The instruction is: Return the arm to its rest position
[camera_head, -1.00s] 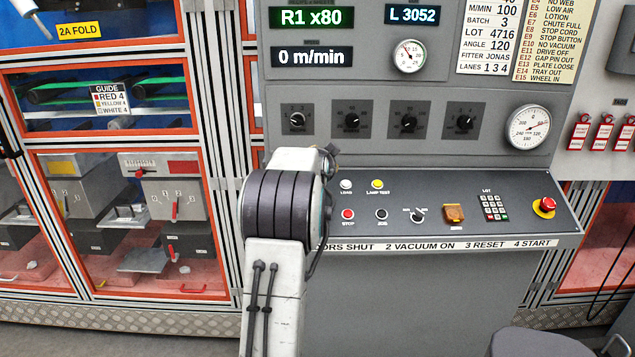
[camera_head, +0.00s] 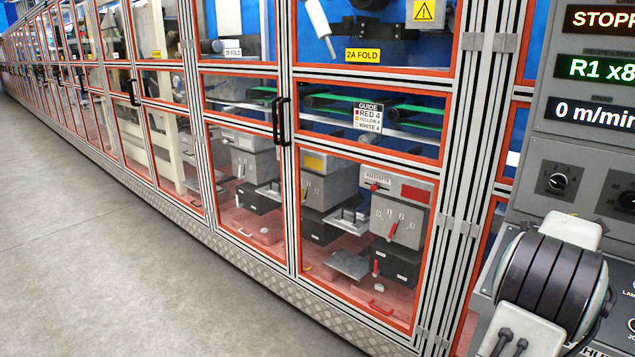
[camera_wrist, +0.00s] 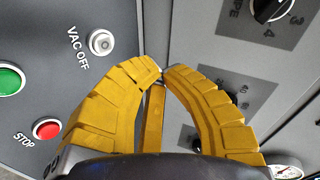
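My gripper (camera_wrist: 160,72) has two yellow ribbed fingers that lean together, and their tips meet in the wrist view. I see nothing held between the tips. The gripper is close in front of a grey control panel (camera_wrist: 200,25), with a dark knob (camera_wrist: 270,8) at upper right. A white VAC OFF button (camera_wrist: 101,41), a red STOP button (camera_wrist: 47,129) and a green button (camera_wrist: 8,78) are on the left. In the head view, part of my arm (camera_head: 550,285) stands at lower right, in front of the console; my gripper is hidden there.
A long row of framed clear doors (camera_head: 370,240) with orange edges runs away to the left. Black door handles (camera_head: 281,122) stick out from it. The grey console (camera_head: 590,150) stands at the right. The grey floor (camera_head: 90,220) at left is clear.

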